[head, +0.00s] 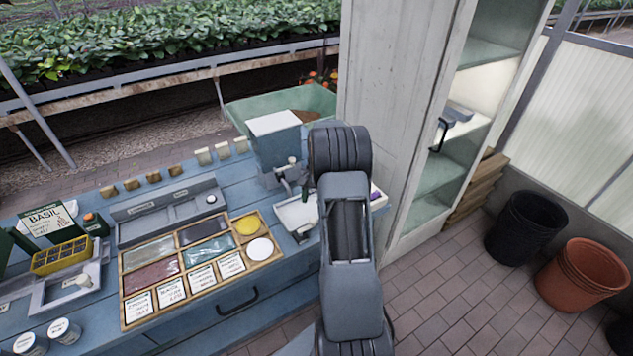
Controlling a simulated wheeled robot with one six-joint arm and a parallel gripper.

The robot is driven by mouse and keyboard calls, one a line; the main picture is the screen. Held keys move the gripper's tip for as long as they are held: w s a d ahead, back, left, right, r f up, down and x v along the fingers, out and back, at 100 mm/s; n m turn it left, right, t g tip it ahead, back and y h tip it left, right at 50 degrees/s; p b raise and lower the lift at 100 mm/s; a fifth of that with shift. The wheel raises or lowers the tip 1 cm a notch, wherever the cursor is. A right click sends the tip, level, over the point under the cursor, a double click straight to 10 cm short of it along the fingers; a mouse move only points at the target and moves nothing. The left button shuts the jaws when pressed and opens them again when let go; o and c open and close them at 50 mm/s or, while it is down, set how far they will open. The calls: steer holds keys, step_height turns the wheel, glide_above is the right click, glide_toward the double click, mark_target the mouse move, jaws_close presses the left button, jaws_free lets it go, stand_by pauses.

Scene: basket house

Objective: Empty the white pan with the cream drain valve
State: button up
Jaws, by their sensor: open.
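A whitish pan (297,213) sits on the blue bench below a grey hopper box (277,150), just left of my arm, which hides its right part. A small pale knob and dark fittings (292,170) show above this pan; I cannot tell whether they are its valve. A pale grey tray (50,298) at the bench's left end carries a cream knob or valve (83,281). I cannot tell which of the two is the named pan, nor what either holds. My gripper is not in view; my arm's thick links block the area behind them.
A wooden divided box (176,238) with coloured compartments and labels fills the bench middle. A yellow tray (62,256), a basil sign (45,218) and white jars (64,331) stand left. A cabinet (398,110) stands right, with black (525,225) and terracotta (583,275) pots beyond clear floor.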

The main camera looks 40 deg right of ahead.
steer(key=v, duration=0.7)
steer(key=shift+d, duration=0.1)
stand_by(0.4)
steer(key=s+a+r+n+t+h, duration=0.1)
steer(key=s+a+r+n+t, duration=0.1)
steer(key=s+a, duration=0.3)
steer(key=s+a+r+n+t+h, duration=0.1)
steer(key=s+a+r+n, duration=0.3)
steer(key=a, duration=0.8)
steer(key=s+a+r+n+t+h, duration=0.1)
steer(key=s+a+r+n+t, duration=0.2)
steer(key=s+a, duration=0.5)
steer(key=shift+a+n+t, duration=0.35)
steer(key=shift+n+t, duration=0.15)
steer(key=shift+n, duration=0.2)
